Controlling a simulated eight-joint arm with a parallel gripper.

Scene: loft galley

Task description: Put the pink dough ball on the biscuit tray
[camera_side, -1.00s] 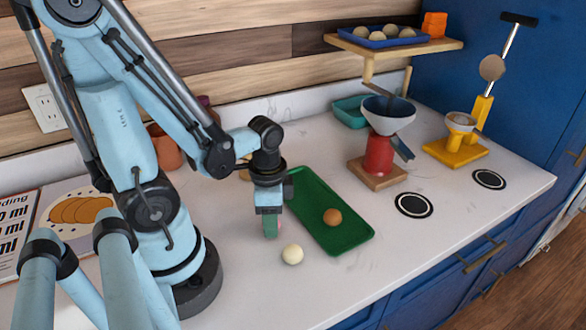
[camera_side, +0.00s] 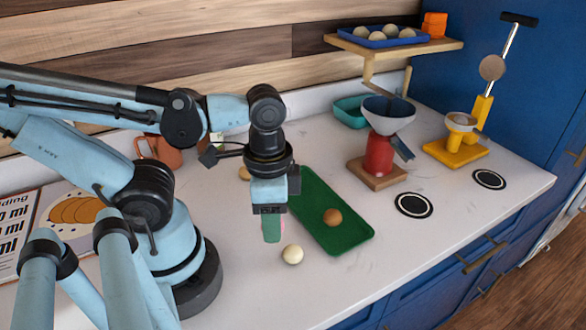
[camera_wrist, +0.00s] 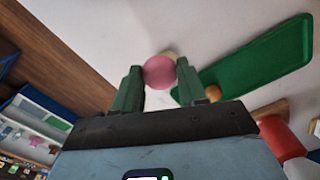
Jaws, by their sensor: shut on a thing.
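My gripper (camera_side: 272,232) is shut on the pink dough ball (camera_wrist: 159,72), which sits between the two green fingertips in the wrist view. In the side view the fingers hide nearly all of the ball; only a sliver of pink shows. The green tray (camera_side: 345,243) lies on the counter just right of my gripper, and also shows in the wrist view (camera_wrist: 255,58). A brown-orange ball (camera_side: 333,217) rests on it. A cream ball (camera_side: 292,254) lies on the counter beside the tray's left edge, close to my gripper.
A red grinder (camera_side: 378,157) on a wooden base stands behind the tray. A wooden shelf (camera_side: 440,46) carries a blue tray (camera_side: 345,36) with several beige balls. A yellow stand (camera_side: 470,152) is at the right. Two black discs, one a near disc (camera_side: 414,205), lie on the counter.

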